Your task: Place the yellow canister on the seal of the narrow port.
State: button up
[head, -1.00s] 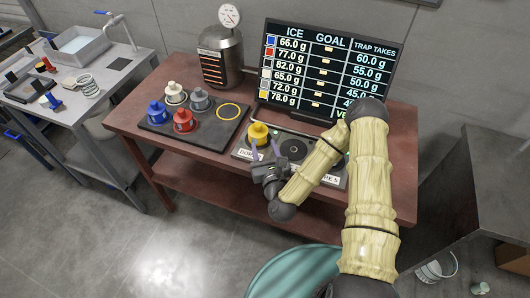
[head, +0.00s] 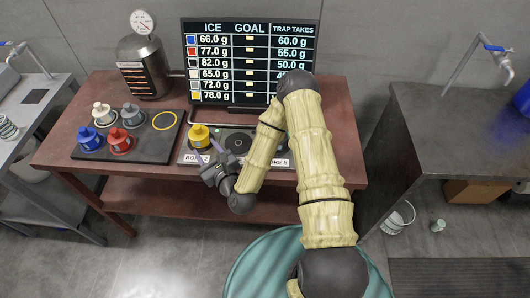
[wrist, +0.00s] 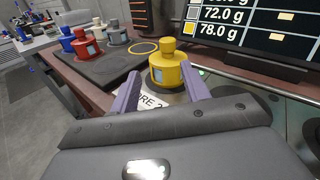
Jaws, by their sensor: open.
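The yellow canister (head: 200,137) stands upright at the left end of a grey panel (head: 262,147), over the left position. It also shows in the wrist view (wrist: 170,74), straight ahead between the fingers. A dark round port (head: 238,143) lies just right of it on the panel; I cannot tell from the labels which port is narrow.
A dark tray (head: 150,142) at left holds blue, red, white and grey canisters and an empty yellow ring (head: 164,121). A metal vessel with a gauge (head: 147,60) and a screen (head: 250,60) stand behind. A grey bench (head: 455,130) is at right.

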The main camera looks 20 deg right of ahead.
jog(key=n, duration=0.1)
jog(key=n+g+y, duration=0.1)
jog(key=n, duration=0.1)
jog(key=shift+w+a+r, duration=0.15)
jog(key=shift+a, duration=0.2)
jog(key=n+g, duration=0.1)
jog(key=n, duration=0.2)
jog(key=shift+a+y, duration=0.1)
jog(key=shift+y, duration=0.2)
jog(key=n+g, duration=0.1)
jog(key=n, duration=0.2)
jog(key=shift+g, duration=0.4)
jog(key=n, duration=0.1)
jog(key=d+n+g, duration=0.1)
jog(key=n, duration=0.1)
jog(key=d+n+g, duration=0.1)
jog(key=n, duration=0.1)
jog(key=s+d+n+g+h, duration=0.1)
jog(key=n, duration=0.1)
jog(key=d+n+h, duration=0.1)
jog(key=n, duration=0.1)
jog(key=shift+s+d+r+g, duration=0.25)
jog(key=shift+s+r+g, duration=0.05)
jog(key=shift+r+g, duration=0.1)
jog(key=s+d+r+n+g+h, duration=0.5)
jog(key=s+d+r+n, duration=0.6)
jog(key=s, duration=0.4)
jog(key=shift+s+d+r+n+g, duration=0.15)
jog(key=shift+d+r+n+g, duration=0.2)
jog(key=shift+d+n+g, duration=0.5)
